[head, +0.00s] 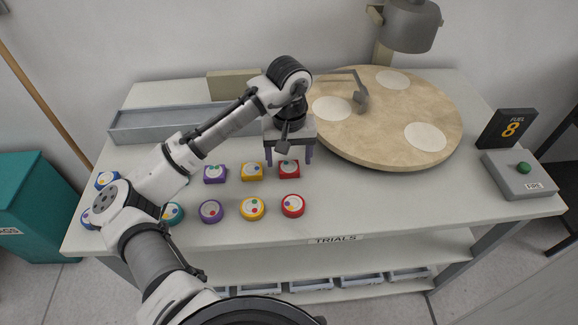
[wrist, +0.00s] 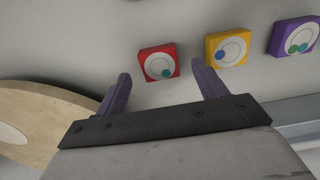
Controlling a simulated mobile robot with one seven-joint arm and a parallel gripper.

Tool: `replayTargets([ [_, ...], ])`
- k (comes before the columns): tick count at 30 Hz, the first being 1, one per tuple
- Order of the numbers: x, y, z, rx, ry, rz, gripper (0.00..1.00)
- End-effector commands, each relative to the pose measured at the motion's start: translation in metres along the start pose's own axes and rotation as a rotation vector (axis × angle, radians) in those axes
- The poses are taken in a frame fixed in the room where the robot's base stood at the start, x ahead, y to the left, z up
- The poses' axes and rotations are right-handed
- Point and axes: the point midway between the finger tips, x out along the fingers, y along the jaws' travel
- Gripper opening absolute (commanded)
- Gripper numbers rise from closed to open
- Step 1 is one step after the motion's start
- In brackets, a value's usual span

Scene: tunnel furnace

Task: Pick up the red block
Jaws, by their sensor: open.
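The red block (head: 290,172) is square with a white disc and small coloured dots on top. It lies on the white table, at the right end of the back row of pieces. My gripper (head: 288,158) is open and empty above it, pointing down. In the wrist view the red block (wrist: 158,62) shows between and slightly beyond the two purple fingertips (wrist: 160,72). The fingers appear apart from it; their exact height over the table is hard to tell. My gripper hides a little of the block's back edge in the head view.
A yellow block (head: 252,171) sits close to the left, then a purple one (head: 215,174). A round red piece (head: 293,206) lies in front. A large round wooden turntable (head: 440,105) stands behind right. A grey tray (head: 150,125) is back left.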

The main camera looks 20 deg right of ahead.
Motion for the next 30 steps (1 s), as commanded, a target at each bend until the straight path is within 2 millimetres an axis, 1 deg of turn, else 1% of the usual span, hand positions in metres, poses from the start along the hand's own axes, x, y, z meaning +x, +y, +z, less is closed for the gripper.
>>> replayTargets([
  [3, 0.015, 0.000, 0.002, -0.001, -0.002, 0.001, 0.71],
  [6, 0.023, 0.000, 0.001, -0.001, -0.001, 0.000, 0.71],
  [13, 0.025, 0.000, 0.001, 0.000, 0.000, 0.001, 0.71],
  [14, 0.025, 0.000, 0.001, 0.000, 0.000, 0.001, 0.68],
  [24, 0.024, 0.001, 0.001, 0.000, 0.000, 0.001, 0.24],
  [25, 0.024, 0.001, 0.001, 0.000, 0.000, 0.001, 0.21],
  [30, 0.024, 0.001, 0.001, 0.000, 0.000, 0.001, 0.21],
])
